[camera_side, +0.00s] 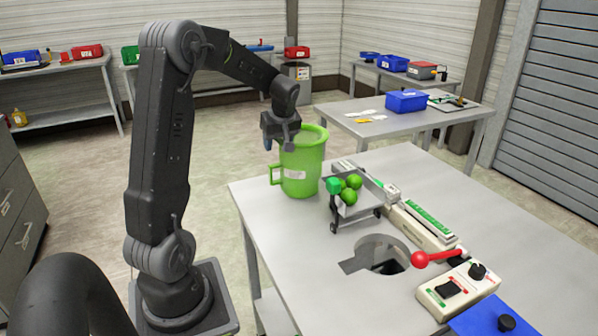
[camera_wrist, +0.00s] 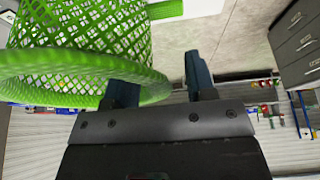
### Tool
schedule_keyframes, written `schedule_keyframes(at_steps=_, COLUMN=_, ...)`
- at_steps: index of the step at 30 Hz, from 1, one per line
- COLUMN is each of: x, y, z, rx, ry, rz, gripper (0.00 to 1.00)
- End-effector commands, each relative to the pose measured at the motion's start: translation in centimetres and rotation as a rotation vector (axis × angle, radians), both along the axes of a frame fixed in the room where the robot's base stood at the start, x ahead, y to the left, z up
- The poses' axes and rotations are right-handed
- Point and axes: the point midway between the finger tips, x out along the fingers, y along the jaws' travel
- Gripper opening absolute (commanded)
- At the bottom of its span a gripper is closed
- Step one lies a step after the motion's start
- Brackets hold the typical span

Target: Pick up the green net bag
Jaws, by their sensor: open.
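A green net bag (camera_side: 300,165), stiff and shaped like a jug with a side handle and a pale label, stands upright on the grey table. In the wrist view its mesh wall and thick rim (camera_wrist: 50,70) fill the upper left. My gripper (camera_side: 279,145) is at the bag's upper left edge in the side view. In the wrist view my gripper (camera_wrist: 160,78) is open. The rim's right end shows between the two fingers, and the left finger's tip looks partly hidden by the rim. I cannot tell whether either finger touches it.
Right of the bag stands a grey tray (camera_side: 358,207) with several green balls. The front left tabletop is clear.

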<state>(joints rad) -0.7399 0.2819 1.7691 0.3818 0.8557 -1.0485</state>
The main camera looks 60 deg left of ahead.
Motion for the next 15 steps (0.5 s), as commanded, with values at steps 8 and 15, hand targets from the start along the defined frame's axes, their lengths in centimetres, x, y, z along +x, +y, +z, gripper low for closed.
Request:
schedule_keyframes(at_steps=8, x=0.00, y=-0.02, z=0.06, rx=0.000, ry=0.000, rz=0.000, gripper=0.32)
schedule_keyframes(at_steps=15, x=0.01, y=-0.03, z=0.06, rx=0.000, ry=0.000, rz=0.000, gripper=0.09)
